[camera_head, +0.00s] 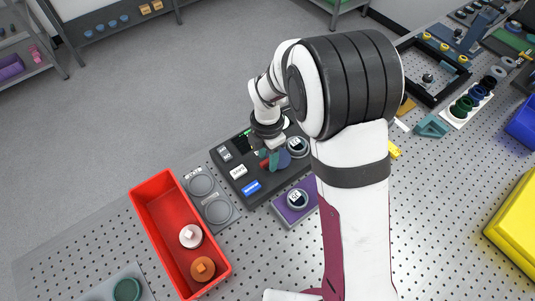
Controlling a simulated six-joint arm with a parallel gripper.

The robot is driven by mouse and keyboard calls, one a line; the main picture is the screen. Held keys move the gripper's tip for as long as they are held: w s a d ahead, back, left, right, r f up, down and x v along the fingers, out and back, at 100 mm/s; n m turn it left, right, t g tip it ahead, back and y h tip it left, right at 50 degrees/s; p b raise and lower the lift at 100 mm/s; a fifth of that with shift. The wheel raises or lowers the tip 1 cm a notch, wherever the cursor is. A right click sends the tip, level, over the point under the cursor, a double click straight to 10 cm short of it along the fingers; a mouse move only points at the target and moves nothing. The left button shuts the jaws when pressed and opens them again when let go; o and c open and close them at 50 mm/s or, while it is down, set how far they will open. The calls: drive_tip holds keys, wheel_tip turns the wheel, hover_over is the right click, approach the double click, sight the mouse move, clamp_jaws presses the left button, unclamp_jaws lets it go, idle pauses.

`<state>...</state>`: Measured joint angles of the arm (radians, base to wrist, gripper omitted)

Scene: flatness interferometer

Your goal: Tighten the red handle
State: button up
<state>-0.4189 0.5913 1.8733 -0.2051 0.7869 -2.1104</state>
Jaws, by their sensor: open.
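The dark grey instrument panel (237,181) lies on the perforated bench in the middle of the view. A small red piece, seemingly the red handle (264,164), shows on it next to a teal piece (274,160) and a blue round part (284,159). My gripper (274,146) points down just above these pieces and is open. My wrist and arm cover the area behind and to the right. I cannot tell whether the jaws are around the handle or touch it.
A red bin (152,205) with a white and an orange part stands left of the panel. A purple block (292,212) with a round gauge sits in front of it. A grey two-circle tray (217,212) lies between. A yellow box (515,235) stands far right.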

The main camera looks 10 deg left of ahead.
sight(267, 160)
wheel_tip(267, 160, up, 16)
drive_tip(key=shift+f, duration=0.1)
idle(0.4)
drive_tip(key=s+d+r+m, duration=0.3)
drive_tip(key=s+d+m, duration=0.65)
drive_tip(key=m, duration=0.45)
drive_tip(key=s+d+f+m+y, duration=0.1)
drive_tip(key=s+f+m, duration=0.1)
drive_tip(key=s+m, duration=0.4)
drive_tip(key=s+d+f+m, duration=0.1)
drive_tip(key=s+d+m, duration=0.1)
drive_tip(key=s+m, duration=0.5)
drive_tip(key=m, duration=0.5)
drive_tip(key=shift+s+f+y, duration=0.2)
drive_tip(key=shift+f+y, duration=0.2)
